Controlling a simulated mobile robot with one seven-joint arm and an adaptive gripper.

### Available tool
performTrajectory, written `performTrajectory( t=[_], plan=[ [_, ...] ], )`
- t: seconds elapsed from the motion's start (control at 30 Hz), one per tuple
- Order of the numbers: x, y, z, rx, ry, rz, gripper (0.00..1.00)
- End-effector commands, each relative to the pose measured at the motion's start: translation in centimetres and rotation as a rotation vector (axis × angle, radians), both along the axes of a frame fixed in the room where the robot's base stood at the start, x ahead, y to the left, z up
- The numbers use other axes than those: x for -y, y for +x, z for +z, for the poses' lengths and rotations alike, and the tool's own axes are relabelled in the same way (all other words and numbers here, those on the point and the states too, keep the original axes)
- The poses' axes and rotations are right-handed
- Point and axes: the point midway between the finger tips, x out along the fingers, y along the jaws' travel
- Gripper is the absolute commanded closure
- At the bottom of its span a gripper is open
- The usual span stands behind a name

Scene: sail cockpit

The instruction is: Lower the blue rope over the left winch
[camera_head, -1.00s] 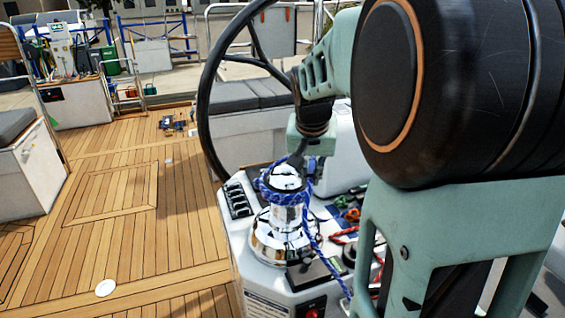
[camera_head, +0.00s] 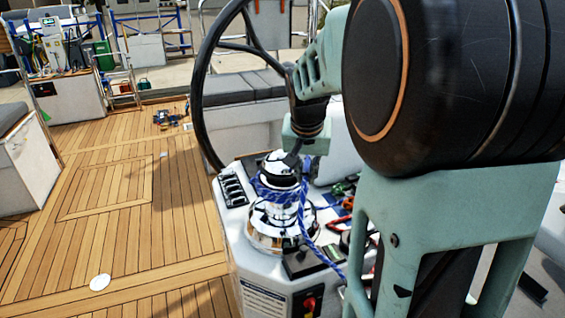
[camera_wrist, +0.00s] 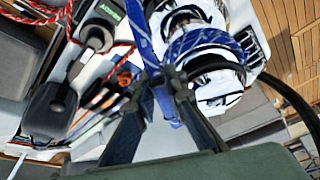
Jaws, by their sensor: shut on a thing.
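The chrome winch (camera_head: 272,236) stands upright on the white console, its dark top showing. The blue rope (camera_head: 268,192) passes across the front of the winch's upper drum, and its tail (camera_head: 325,262) hangs down the right side to the console. The rope's far side is hidden in the head view. My gripper (camera_head: 297,152) is beside the winch top, at its upper right, mostly hidden. In the wrist view my gripper's fingers (camera_wrist: 155,82) are shut on the blue rope (camera_wrist: 205,40), which runs from them across the chrome winch (camera_wrist: 218,84).
A black steering wheel (camera_head: 199,90) rises behind the winch. Black switches (camera_head: 232,189) lie left of it. Red rope (camera_wrist: 68,12) and a black-handled tool (camera_wrist: 50,108) lie on the console to the right. The teak deck (camera_head: 120,235) at left is open.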

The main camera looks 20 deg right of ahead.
Motion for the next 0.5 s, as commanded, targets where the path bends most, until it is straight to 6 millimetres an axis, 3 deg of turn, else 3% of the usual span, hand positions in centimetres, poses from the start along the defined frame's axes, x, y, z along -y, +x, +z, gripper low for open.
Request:
performTrajectory(
  t=[0.5],
  plan=[
    [0.0, 0.0, -4.5, 0.0, 0.0, 0.0, 1.0]
  ],
)
